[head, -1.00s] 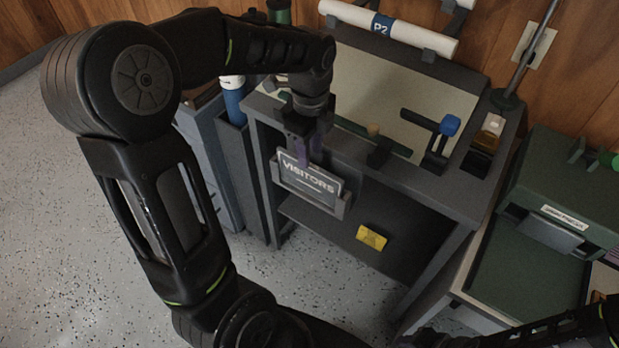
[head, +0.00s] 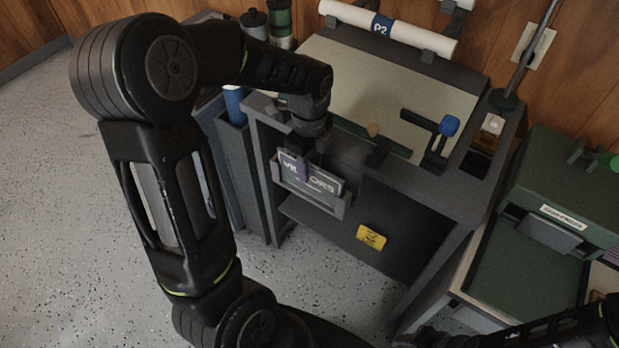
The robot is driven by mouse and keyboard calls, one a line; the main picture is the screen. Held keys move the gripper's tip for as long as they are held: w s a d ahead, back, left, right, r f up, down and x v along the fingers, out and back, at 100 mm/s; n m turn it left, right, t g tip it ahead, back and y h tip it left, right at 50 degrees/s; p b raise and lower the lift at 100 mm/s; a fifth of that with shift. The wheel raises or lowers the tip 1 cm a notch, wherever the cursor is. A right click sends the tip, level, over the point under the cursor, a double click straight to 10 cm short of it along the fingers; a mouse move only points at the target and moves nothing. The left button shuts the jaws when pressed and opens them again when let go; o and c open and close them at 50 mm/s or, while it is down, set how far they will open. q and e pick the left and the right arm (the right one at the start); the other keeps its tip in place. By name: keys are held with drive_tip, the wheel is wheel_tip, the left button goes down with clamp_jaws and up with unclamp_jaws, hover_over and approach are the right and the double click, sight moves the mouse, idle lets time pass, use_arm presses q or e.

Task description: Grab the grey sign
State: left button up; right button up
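The grey sign (head: 322,186), with white "VISITORS" lettering, stands in a dark holder (head: 338,208) on the front of the drafting desk. My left gripper (head: 303,168) is lowered onto the sign from above. The other finger is hidden, so I cannot tell whether the gripper is closed on the sign. Part of my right arm shows at the lower right; its gripper is not in view.
The desk (head: 440,192) has a raised pale board (head: 390,85) with a white roll (head: 400,35) labelled P2 along its top. A blue-knobbed clamp (head: 449,126) stands on the right. A yellow label (head: 371,237) is below.

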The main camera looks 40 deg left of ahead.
use_arm(q)
drive_tip(key=shift+c, duration=0.3)
clamp_jaws()
idle(1.1)
